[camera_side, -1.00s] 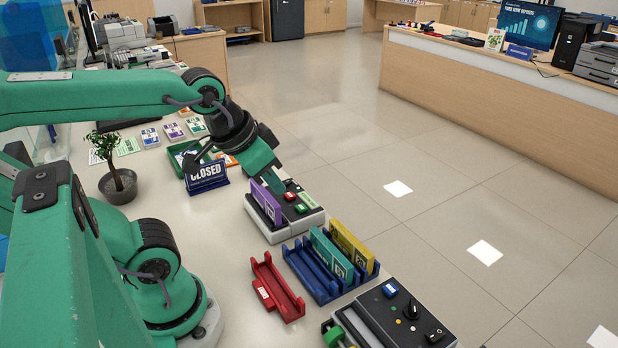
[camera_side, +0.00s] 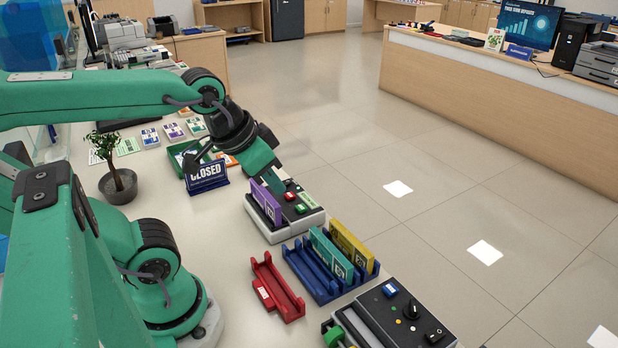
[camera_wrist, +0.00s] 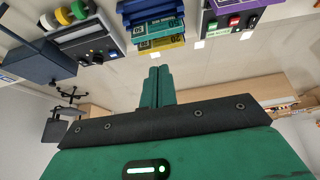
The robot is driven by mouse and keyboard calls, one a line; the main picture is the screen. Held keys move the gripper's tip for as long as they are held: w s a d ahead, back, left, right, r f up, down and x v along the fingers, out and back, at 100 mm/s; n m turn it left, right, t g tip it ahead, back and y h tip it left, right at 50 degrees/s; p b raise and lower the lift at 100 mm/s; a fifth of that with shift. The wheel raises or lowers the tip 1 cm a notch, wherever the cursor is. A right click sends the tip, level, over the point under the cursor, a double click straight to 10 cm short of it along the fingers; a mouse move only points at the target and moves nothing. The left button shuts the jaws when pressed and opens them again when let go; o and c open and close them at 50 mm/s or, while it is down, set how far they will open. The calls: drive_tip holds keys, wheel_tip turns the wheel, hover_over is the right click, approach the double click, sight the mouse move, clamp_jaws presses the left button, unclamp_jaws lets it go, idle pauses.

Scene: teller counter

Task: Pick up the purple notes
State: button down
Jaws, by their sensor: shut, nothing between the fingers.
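The purple notes (camera_side: 266,203) stand upright on the left part of a grey and black device (camera_side: 285,225) with red and green buttons. They also show at the top right of the wrist view (camera_wrist: 228,8). My gripper (camera_side: 275,188) is shut and empty, its green fingertips just above the device, close to the far end of the purple notes. In the wrist view, the two green fingers (camera_wrist: 156,88) lie together with nothing between them, left of and apart from the purple notes. The side view does not show clearly whether the fingertips touch the notes.
A blue rack (camera_side: 318,281) holds teal notes (camera_side: 331,257) and yellow notes (camera_side: 352,247). An empty red tray (camera_side: 276,289) lies to its left. A black control box (camera_side: 395,318) stands nearer. A "CLOSED" sign (camera_side: 207,176) and a potted plant (camera_side: 119,186) stand left of my gripper.

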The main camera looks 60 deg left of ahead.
idle(0.3)
drive_tip(key=c, duration=1.3)
unclamp_jaws()
drive_tip(key=n+g, duration=0.6)
drive_tip(key=n, duration=1.2)
hover_over(264, 191)
wheel_tip(264, 191, down, 11)
drive_tip(key=shift+r, duration=0.2)
drive_tip(key=shift+f, duration=0.1)
